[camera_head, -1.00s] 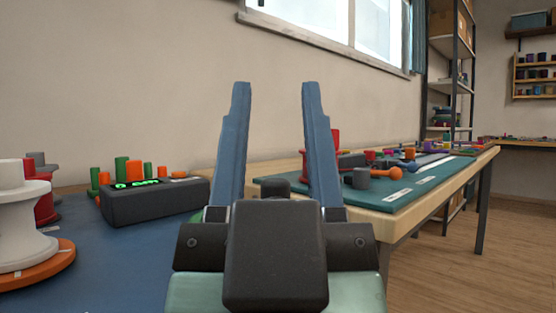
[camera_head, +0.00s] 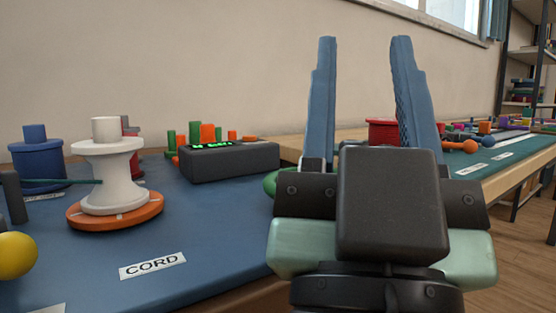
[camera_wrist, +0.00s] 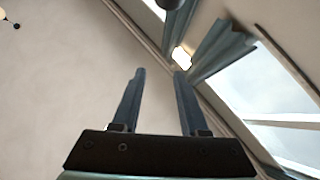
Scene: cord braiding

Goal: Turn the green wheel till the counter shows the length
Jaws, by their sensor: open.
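The counter (camera_head: 232,162) is a dark box on the blue table, left of my gripper in the head view. Its top has lit green digits, too small and slanted to read. A rounded green piece (camera_head: 270,184), perhaps the edge of the green wheel, shows just right of the counter; my gripper hides the rest. My gripper (camera_head: 364,42) points upward with two blue fingers apart and nothing between them. In the wrist view my gripper (camera_wrist: 160,74) is also open and empty, facing wall and window.
A white spool (camera_head: 108,170) stands on an orange disc (camera_head: 118,211) on the blue table (camera_head: 215,222). A blue spool (camera_head: 38,160), a yellow ball (camera_head: 14,256) and a CORD label (camera_head: 152,266) are at left. A green-topped bench (camera_head: 495,158) stands at right.

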